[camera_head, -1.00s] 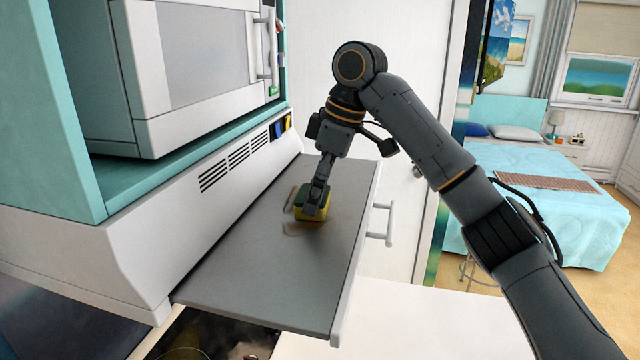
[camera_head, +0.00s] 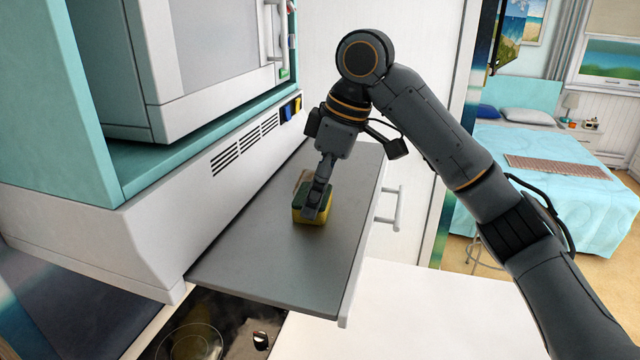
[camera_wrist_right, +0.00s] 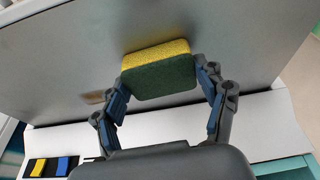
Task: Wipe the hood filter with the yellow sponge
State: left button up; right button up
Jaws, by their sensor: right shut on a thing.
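The hood filter (camera_head: 270,250) is a flat grey panel pulled out from under the hood in the head view; it also shows in the right wrist view (camera_wrist_right: 60,70). The sponge (camera_head: 309,216), yellow with a dark green side, sits against the panel's top. My right gripper (camera_head: 318,198) is shut on it. In the right wrist view my fingers hold the sponge (camera_wrist_right: 158,75) from both sides, green side toward me. A small brownish smudge (camera_wrist_right: 95,97) shows on the panel beside a finger; the sponge and gripper partly hide it in the head view. My left gripper is not in view.
The white hood body (camera_head: 130,240) with vents borders the panel on the left, under a cabinet holding a microwave (camera_head: 210,45). A dark cooktop (camera_head: 215,325) and white counter (camera_head: 410,310) lie below.

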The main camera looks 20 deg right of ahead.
aim_at(297, 201)
jog(key=shift+s+a+p, duration=0.45)
jog(key=shift+s+a, duration=0.2)
jog(key=shift+s, duration=0.35)
jog(key=shift+s+a, duration=0.4)
jog(key=shift+s, duration=0.05)
jog(key=shift+w+a+r+p, duration=0.2)
jog(key=shift+a+p, duration=0.1)
jog(key=shift+p, duration=0.2)
jog(key=shift+w+a+p, duration=0.35)
jog(key=shift+a+p, duration=0.05)
jog(key=shift+p, duration=0.05)
jog(key=shift+w+f, duration=0.2)
jog(key=shift+w, duration=0.2)
jog(key=shift+w+d, duration=0.9)
jog(key=shift+w, duration=0.1)
jog(key=shift+w+d, duration=0.65)
jog(key=shift+w, duration=0.4)
jog(key=shift+w+d, duration=0.7)
jog(key=shift+w, duration=0.35)
jog(key=shift+w+d, duration=0.65)
jog(key=shift+w, duration=0.4)
jog(key=shift+w+d, duration=0.95)
jog(key=shift+w, duration=0.4)
jog(key=shift+w+d, duration=0.9)
jog(key=shift+w, duration=0.5)
jog(key=shift+w+d, duration=0.95)
jog(key=shift+w, duration=0.4)
